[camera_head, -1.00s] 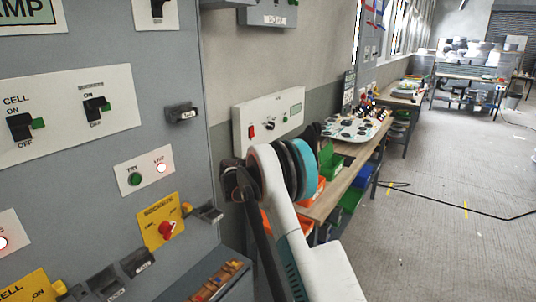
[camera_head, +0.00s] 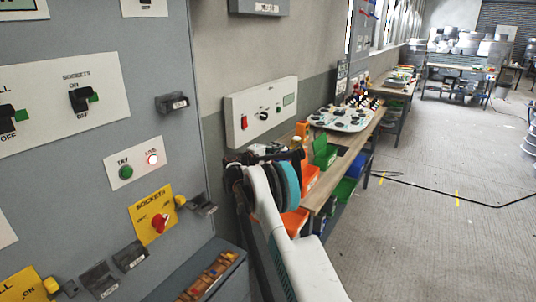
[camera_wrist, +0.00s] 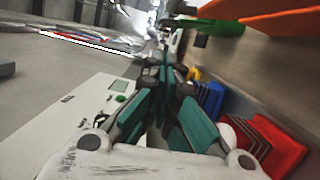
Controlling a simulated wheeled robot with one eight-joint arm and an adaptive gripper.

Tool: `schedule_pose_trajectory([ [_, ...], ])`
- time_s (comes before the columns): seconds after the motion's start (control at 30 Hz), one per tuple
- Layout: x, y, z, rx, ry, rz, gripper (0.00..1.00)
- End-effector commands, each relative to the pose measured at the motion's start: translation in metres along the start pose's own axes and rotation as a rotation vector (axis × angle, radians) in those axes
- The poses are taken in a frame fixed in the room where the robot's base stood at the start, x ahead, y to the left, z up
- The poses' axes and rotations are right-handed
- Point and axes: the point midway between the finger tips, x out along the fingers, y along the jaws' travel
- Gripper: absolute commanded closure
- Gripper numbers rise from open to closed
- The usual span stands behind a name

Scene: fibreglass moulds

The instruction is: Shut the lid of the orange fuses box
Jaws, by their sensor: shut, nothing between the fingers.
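An orange box (camera_head: 310,178) shows at the near front edge of the workbench in the head view, partly hidden by my arm, with a green one beside it. A second orange box (camera_head: 292,222) is lower down, also partly covered. No label is readable, so I cannot tell which holds fuses or how its lid stands. In the wrist view a flat orange panel (camera_wrist: 282,18) crosses the top right corner. My gripper (camera_wrist: 164,65) has its teal fingers together and empty, apart from that panel. In the head view the gripper is mostly hidden behind my arm.
A grey panel (camera_head: 90,180) with switches stands close on the left. A white control box (camera_head: 262,112) is on the wall behind my arm.

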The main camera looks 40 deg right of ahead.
Motion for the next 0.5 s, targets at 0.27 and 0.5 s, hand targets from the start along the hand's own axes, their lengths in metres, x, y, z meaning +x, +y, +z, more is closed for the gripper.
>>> schedule_pose_trajectory([
  [0.27,0.011,-0.001,0.030,0.000,-0.001,0.000,1.00],
  [0.5,0.013,0.000,0.039,0.000,0.000,0.000,1.00],
])
